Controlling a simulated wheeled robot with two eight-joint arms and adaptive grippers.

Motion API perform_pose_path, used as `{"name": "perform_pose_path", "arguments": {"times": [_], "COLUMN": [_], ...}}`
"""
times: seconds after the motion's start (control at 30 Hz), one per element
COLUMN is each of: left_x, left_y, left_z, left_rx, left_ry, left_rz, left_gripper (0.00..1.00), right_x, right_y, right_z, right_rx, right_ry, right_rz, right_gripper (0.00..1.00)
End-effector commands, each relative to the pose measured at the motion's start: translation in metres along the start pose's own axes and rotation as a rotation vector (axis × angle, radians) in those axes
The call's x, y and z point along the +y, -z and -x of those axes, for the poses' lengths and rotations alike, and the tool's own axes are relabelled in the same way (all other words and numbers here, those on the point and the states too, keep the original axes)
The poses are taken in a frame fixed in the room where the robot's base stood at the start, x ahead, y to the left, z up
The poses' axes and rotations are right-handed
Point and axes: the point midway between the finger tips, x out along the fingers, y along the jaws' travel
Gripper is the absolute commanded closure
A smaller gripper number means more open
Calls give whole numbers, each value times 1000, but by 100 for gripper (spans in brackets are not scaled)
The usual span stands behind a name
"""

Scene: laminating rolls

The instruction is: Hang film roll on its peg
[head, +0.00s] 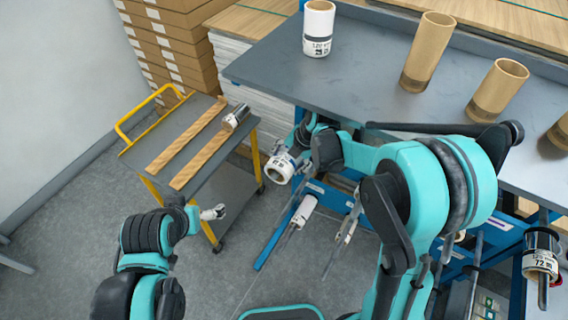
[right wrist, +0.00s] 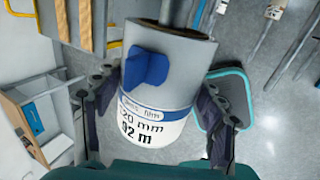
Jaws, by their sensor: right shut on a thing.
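My right gripper (right wrist: 160,112) is shut on a film roll (right wrist: 157,128). The roll has a grey body, a white label reading 120 mm and 92 m, and a blue tab on its side. A grey shaft shows at its far end; I cannot tell whether it is a peg or part of the roll. In the head view the held roll (head: 279,168) is in the air between the cart and the blue rack. Bare pegs (head: 343,232) stick out below the table, beside a white roll (head: 304,207). My left gripper (head: 213,212) is low beside the cart, its jaws too small to read.
A roll marked 72 m (head: 540,262) hangs at the right. A white roll (head: 318,30) and brown tubes (head: 427,50) stand on the grey table (head: 365,75). The yellow-handled cart (head: 160,140) carries wooden strips and another roll (head: 236,117).

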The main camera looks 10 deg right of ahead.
Motion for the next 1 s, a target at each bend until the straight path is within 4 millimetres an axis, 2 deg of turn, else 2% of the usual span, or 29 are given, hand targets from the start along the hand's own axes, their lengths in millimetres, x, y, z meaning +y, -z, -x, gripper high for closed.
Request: {"name": "perform_pose_path", "arguments": {"times": [0.43,0.47,0.53,0.87,1.0], "left_x": [0,0,0,0,0], "left_y": [0,0,0,0,0], "left_z": [0,0,0,0,0], "left_rx": [0,0,0,0,0], "left_ry": [0,0,0,0,0], "left_rz": [0,0,0,0,0], "left_gripper": [0,0,0,0,0], "right_x": [0,0,0,0,0], "right_y": [0,0,0,0,0], "right_z": [0,0,0,0,10], "right_rx": [0,0,0,0,0], "right_ry": [-1,-1,-1,0,0], "right_rz": [0,0,0,0,-1], "right_gripper": [71,25,6,6,6]}}
